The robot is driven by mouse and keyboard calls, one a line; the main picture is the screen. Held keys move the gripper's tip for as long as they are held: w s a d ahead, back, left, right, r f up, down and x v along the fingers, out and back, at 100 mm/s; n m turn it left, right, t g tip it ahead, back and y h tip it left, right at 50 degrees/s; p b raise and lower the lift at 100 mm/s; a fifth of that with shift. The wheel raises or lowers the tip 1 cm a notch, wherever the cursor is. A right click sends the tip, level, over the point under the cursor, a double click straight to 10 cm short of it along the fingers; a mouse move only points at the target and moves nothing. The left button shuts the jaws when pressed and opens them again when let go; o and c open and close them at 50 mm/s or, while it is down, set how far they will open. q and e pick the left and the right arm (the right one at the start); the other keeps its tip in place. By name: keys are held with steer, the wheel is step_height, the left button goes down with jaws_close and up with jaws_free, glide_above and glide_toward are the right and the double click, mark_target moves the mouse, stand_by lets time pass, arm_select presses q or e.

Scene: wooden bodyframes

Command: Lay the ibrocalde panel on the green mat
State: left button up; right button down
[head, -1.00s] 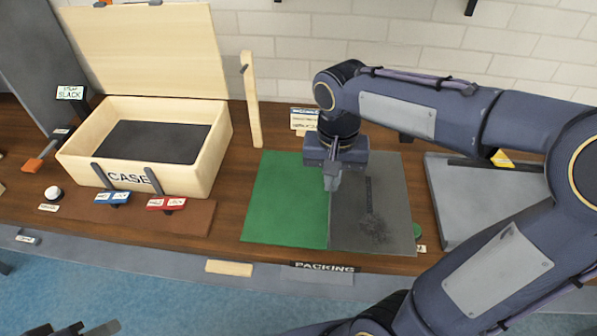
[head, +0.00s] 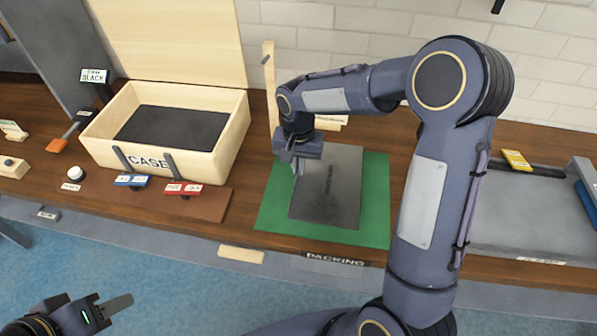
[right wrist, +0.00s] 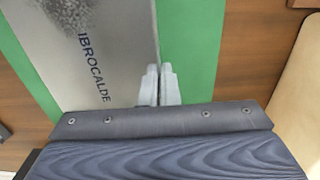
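The ibrocalde panel (head: 328,190) is a thin grey plate with a dark speckled patch. Its name is readable on it in the right wrist view (right wrist: 65,60). It is over the green mat (head: 376,200), with green showing on its left, right and front sides; I cannot tell whether it touches the mat. My right gripper (head: 298,168) is at the panel's left edge, its two fingers (right wrist: 158,82) close together on that edge. My left gripper (head: 122,304) is low at the left, away from the table; its opening is unclear.
An open wooden case (head: 228,140) stands left of the mat, with blue (head: 131,180) and red (head: 183,189) labelled items before it. An upright wooden post (head: 269,90) is behind the mat. A grey tray (head: 510,215) is at the right. A packing label (head: 335,259) is at the front edge.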

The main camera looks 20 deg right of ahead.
steer(key=shift+f, duration=1.5)
steer(key=shift+f, duration=0.15)
steer(key=c, duration=2.1)
jaws_free()
steer(key=shift+f, duration=0.1)
steer(key=shift+c, duration=0.2)
steer(key=o, duration=0.5)
steer(key=shift+c, duration=0.2)
